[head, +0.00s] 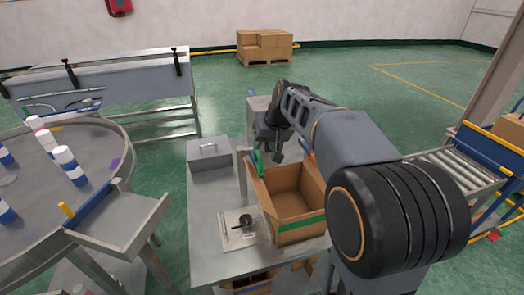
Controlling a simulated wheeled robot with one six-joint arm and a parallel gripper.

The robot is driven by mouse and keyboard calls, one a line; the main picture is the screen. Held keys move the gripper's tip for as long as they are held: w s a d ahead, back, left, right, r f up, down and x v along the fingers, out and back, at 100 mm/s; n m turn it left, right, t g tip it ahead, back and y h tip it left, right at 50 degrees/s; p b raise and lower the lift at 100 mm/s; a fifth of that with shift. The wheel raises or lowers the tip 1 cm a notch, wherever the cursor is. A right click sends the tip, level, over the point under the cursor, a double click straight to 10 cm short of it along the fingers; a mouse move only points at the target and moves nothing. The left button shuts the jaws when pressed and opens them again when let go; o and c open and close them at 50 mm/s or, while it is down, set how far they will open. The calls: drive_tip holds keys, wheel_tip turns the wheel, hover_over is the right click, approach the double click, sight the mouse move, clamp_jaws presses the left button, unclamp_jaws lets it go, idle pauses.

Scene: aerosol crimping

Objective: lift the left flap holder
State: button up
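An open cardboard box (285,203) stands on the grey metal table (203,225). A narrow green piece (258,163), which looks like the left flap holder, stands upright at the box's back left corner. My gripper (268,148) is over the back left of the box, close beside the green piece. I cannot tell whether it touches it. The fingers are small and dark, so their opening is unclear. A small blue and orange piece (308,148) shows at the box's back right, partly hidden by my arm.
A grey lidded case (209,155) sits at the table's back left. A light plate with a black knob (245,222) lies left of the box. A round table (95,160) with white and blue cans is at left. A roller conveyor (450,170) is at right.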

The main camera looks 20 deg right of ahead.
drive_tip(key=shift+x, duration=2.35)
clamp_jaws()
